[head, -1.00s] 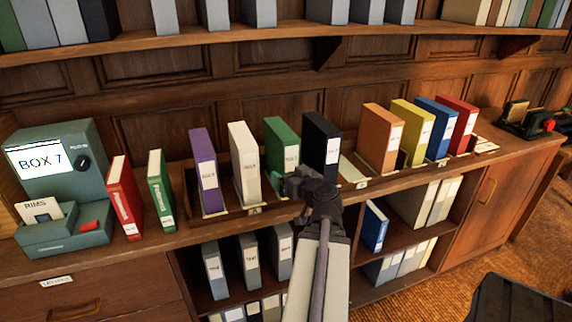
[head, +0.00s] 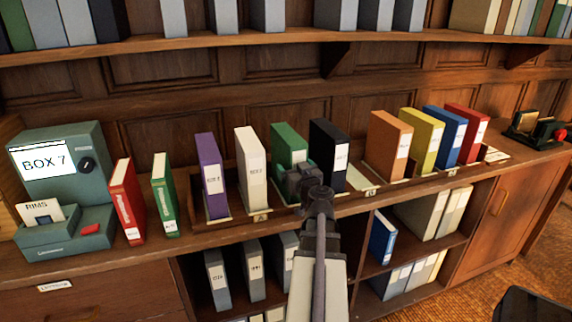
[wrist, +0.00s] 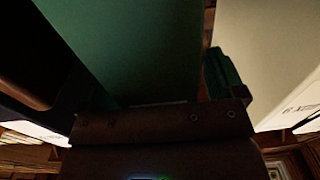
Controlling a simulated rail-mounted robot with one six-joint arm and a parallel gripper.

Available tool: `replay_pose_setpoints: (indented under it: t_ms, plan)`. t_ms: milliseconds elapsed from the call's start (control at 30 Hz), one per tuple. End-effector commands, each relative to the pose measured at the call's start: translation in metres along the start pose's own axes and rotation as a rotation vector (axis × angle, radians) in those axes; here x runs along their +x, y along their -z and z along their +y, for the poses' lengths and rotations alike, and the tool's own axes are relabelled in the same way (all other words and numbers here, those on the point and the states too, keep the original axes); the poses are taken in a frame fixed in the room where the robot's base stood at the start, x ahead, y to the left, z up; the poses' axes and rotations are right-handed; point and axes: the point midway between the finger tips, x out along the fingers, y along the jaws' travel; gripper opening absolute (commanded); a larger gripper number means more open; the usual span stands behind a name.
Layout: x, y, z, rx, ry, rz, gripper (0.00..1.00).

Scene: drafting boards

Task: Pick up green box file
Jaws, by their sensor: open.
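The green box file (head: 289,143) stands upright in the rack on the counter, between a white and a black file. My gripper (head: 300,172) is open in front of it and hides its lower front in the head view. In the wrist view the green file (wrist: 130,45) fills the upper middle, close in front of the gripper body. One dark jaw (wrist: 222,75) shows on its right, between the green and white files. The other jaw is hard to make out against the dark left side.
The white file (head: 250,168) and black file (head: 328,150) stand close on either side. A purple file (head: 211,175) is further left. A slimmer green binder (head: 164,195) stands beside a red one (head: 127,200). A shelf (head: 240,42) runs above.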

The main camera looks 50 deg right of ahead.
Motion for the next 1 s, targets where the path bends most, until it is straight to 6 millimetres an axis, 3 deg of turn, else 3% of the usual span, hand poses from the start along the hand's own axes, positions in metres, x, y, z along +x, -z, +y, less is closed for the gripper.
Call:
replay_pose_setpoints:
  t_ms: [200, 1000]
  plan:
    - [0.0017, 0.0, 0.0004, 0.0, -0.001, 0.0, 0.87]
    - [0.0015, -0.0001, 0.0005, 0.0, -0.001, 0.0, 0.11]
